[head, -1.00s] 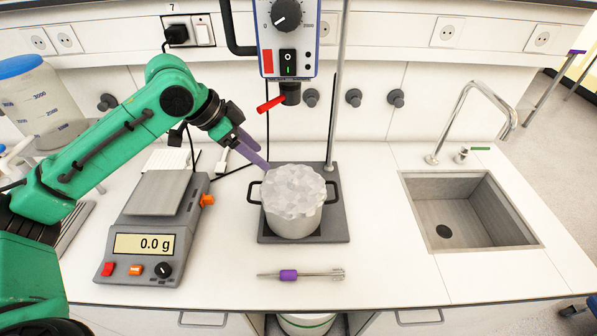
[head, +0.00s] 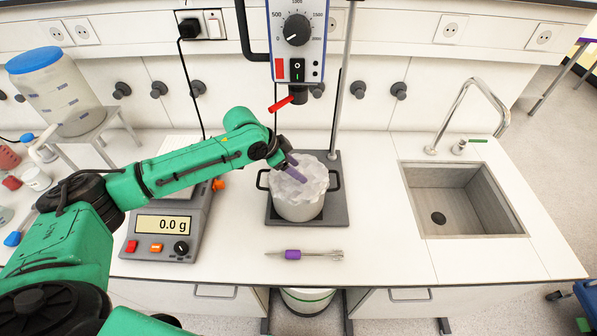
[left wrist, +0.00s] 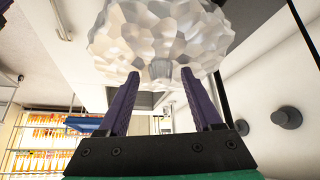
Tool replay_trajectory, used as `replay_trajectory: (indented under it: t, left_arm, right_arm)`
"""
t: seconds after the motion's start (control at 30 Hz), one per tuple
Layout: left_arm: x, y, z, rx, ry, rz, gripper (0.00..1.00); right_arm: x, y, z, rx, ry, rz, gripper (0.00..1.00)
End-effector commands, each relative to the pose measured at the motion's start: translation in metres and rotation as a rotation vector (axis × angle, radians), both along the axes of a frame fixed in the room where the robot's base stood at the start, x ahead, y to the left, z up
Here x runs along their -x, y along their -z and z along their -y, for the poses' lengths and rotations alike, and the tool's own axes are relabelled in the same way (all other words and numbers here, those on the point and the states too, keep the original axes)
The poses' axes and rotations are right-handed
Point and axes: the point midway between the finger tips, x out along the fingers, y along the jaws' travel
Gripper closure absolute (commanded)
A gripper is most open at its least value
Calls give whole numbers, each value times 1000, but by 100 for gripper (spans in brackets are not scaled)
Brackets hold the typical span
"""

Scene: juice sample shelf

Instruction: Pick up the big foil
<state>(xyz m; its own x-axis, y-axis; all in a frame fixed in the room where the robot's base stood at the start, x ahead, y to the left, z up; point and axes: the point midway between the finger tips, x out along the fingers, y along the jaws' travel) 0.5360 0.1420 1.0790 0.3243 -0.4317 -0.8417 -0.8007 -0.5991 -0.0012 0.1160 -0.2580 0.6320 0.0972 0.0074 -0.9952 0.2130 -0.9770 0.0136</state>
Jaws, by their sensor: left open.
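The big foil (head: 313,182) is a crumpled, pale silver sheet covering the top of a metal pot (head: 298,211). The pot has black handles and stands on a dark stand base. My left gripper (head: 297,171) reaches in from the left, with its purple fingers over the foil's upper left part. In the left wrist view the foil (left wrist: 165,35) fills the top, and the open left gripper (left wrist: 161,78) has its fingers apart, with the foil's lower edge between and beyond the tips. I cannot tell whether they touch. My right gripper is not in view.
A stirrer shaft (head: 303,254) with a purple grip lies in front of the pot. A scale (head: 160,235) reading 0.0 g stands to the left. The stirrer motor (head: 296,40) hangs above the pot. A sink (head: 460,200) is at the right, with clear counter before it.

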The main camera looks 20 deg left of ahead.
Motion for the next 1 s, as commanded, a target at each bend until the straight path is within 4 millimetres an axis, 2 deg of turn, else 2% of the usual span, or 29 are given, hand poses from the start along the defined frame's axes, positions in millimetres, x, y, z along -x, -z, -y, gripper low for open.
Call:
replay_trajectory:
  t: [0.03,0.2,0.57,0.73,0.87,1.0]
  left_arm:
    - [0,0,0,0,0,0,38]
    - [0,0,0,0,0,0,100]
    - [-1,-2,0,1,-1,2,100]
    - [-1,-15,0,2,1,5,100]
    - [-1,-32,0,1,0,5,100]
    - [17,-29,-25,-4,-4,0,100]
  right_arm:
    - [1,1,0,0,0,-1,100]
    - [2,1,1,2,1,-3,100]
    - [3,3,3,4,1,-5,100]
    - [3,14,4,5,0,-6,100]
    - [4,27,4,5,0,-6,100]
    - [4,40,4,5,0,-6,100]
